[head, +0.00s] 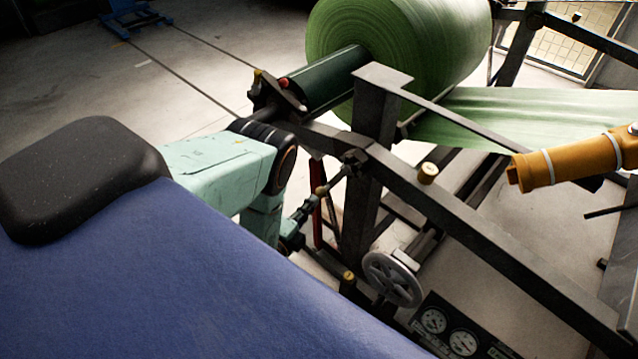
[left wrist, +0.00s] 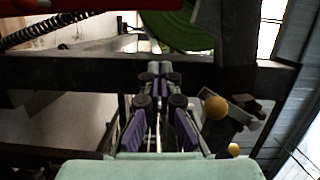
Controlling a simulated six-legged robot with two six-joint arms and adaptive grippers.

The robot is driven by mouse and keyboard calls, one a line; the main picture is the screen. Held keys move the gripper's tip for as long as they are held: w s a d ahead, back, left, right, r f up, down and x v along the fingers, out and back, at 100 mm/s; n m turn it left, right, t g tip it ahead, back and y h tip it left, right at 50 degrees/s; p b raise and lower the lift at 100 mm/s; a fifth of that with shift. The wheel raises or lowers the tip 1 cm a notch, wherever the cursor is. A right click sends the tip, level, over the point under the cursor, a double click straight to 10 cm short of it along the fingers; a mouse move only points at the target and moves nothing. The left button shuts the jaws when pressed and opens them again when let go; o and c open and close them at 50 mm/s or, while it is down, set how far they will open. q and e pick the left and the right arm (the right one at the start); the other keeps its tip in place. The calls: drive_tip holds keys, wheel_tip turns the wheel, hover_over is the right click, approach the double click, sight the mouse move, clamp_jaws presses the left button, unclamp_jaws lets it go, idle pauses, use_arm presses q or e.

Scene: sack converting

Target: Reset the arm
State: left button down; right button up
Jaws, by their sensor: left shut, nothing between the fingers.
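My left arm, in mint green, comes in from the left in the head view and bends down beside the machine frame. My left gripper (head: 337,177) is small and dark there, close to the frame's dark beam; I cannot tell whether it touches it. In the left wrist view the left gripper (left wrist: 160,70) points at a dark crossbeam (left wrist: 60,73). Its purple-padded fingers are together at the tips, with nothing held. My right gripper is in neither view.
A large green roll (head: 405,45) sits on the frame, its green web (head: 535,115) running right. A grey handwheel (head: 392,278), a gauge panel (head: 450,330), a yellow knob (head: 428,172) and an orange cylinder (head: 570,160) are nearby.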

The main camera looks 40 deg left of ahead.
use_arm(q)
drive_tip(key=shift+s, duration=0.75)
